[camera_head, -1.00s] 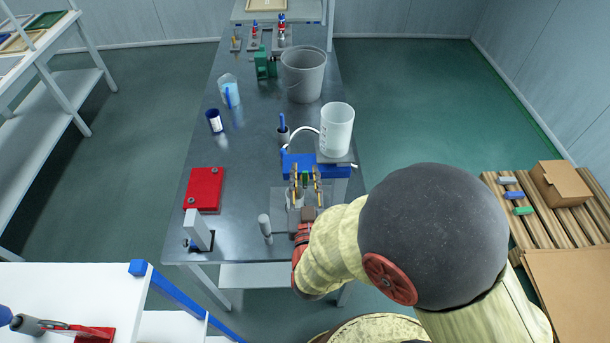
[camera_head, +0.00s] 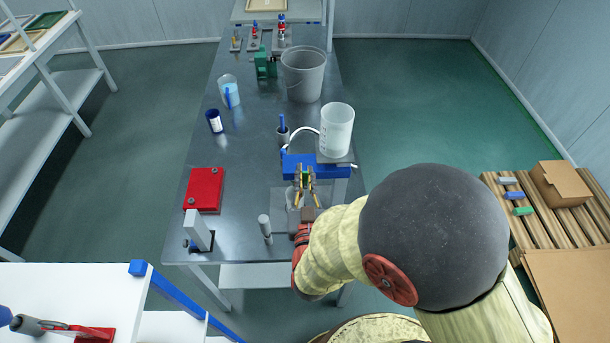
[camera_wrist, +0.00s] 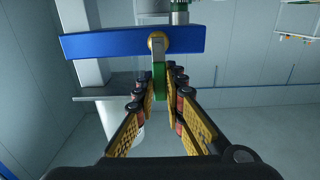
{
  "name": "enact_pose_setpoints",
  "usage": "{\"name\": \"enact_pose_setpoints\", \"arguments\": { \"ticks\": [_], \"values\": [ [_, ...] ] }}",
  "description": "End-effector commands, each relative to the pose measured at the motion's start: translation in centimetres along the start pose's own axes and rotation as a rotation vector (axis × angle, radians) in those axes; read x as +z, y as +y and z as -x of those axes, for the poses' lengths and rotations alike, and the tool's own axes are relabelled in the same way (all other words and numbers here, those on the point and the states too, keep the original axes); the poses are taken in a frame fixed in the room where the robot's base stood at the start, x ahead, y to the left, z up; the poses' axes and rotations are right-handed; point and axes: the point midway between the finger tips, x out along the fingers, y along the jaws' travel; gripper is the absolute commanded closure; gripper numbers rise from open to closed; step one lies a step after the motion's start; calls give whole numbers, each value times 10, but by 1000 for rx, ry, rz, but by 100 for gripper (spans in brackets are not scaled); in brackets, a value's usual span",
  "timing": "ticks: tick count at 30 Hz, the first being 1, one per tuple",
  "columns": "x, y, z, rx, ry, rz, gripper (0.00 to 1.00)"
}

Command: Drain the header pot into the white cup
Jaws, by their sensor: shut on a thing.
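The header pot (camera_head: 337,130), a pale translucent vessel, stands upright on a grey plate beside a blue bar (camera_head: 326,167). The blue bar (camera_wrist: 105,44) carries a brass round fitting (camera_wrist: 158,42) with a green valve handle (camera_wrist: 159,82). My gripper (camera_wrist: 164,90) is shut on the green handle, one finger pad on each side. In the head view my gripper (camera_head: 305,180) is just in front of the bar.
A grey bucket (camera_head: 303,75), a clear beaker with blue contents (camera_head: 229,92) and a dark blue jar (camera_head: 214,121) stand farther back. A red block (camera_head: 204,190) and a grey upright post (camera_head: 264,228) are left of my gripper. A white hose (camera_head: 300,132) curves beside the pot.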

Motion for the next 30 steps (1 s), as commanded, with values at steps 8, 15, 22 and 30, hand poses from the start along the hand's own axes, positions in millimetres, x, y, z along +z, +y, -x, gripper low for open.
{"name": "enact_pose_setpoints", "arguments": {
  "ticks": [8, 15, 22, 30],
  "values": [
    [2, 3, 0, 1, 0, -59, 100],
    [4, 10, 0, 0, 4, -219, 100],
    [9, 20, 0, 0, 4, -434, 100],
    [16, 30, 0, -1, 4, -692, 100]
  ]
}}
